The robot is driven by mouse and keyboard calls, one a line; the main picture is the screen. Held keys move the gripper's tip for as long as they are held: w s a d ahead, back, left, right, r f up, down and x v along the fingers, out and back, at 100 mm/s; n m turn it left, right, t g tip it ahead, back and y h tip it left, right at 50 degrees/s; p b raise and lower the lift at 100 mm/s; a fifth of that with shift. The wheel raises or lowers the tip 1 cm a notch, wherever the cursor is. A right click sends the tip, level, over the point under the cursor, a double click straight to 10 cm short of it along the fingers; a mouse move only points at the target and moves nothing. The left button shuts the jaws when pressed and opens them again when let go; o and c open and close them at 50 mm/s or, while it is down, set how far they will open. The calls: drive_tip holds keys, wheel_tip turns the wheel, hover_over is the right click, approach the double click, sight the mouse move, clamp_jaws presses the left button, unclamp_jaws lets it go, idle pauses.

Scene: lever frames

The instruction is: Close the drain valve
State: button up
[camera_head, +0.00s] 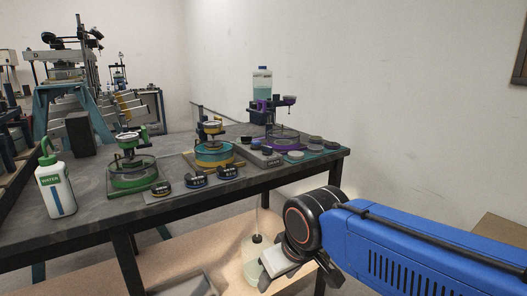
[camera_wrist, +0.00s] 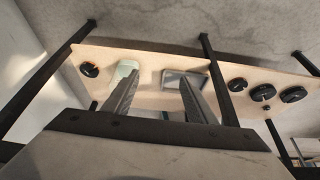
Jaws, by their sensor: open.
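I cannot make out a drain valve for certain in either view. Three bench rigs stand on the dark table (camera_head: 85,222) in the head view: a green one (camera_head: 133,172), a yellow and teal one (camera_head: 213,152) and a purple one (camera_head: 283,137) at the back right. A bottle of clear liquid (camera_head: 262,83) stands above the purple rig. My gripper (camera_head: 272,272) is below and in front of the table's right part, clear of the rigs. In the wrist view my gripper (camera_wrist: 158,78) has its fingers apart with nothing held between them.
A white water bottle (camera_head: 56,188) stands at the table's left. Several black weights (camera_head: 196,180) lie along the front. On the lower shelf (camera_wrist: 145,68) are a pale bottle (camera_wrist: 124,69), a grey tray (camera_wrist: 172,79) and black discs (camera_wrist: 293,94). Dark table legs (camera_head: 127,262) stand nearby.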

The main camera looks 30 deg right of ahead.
drive_tip(key=shift+r, duration=0.1)
idle(0.4)
wheel_tip(320, 180, up, 39)
drive_tip(key=m+g, duration=0.5)
drive_tip(key=m, duration=1)
hover_over(267, 150)
drive_tip(key=f, duration=1.7)
drive_tip(key=shift+w+d+f, duration=0.25)
drive_tip(key=shift+w+f, duration=0.05)
drive_tip(key=c, duration=1.1)
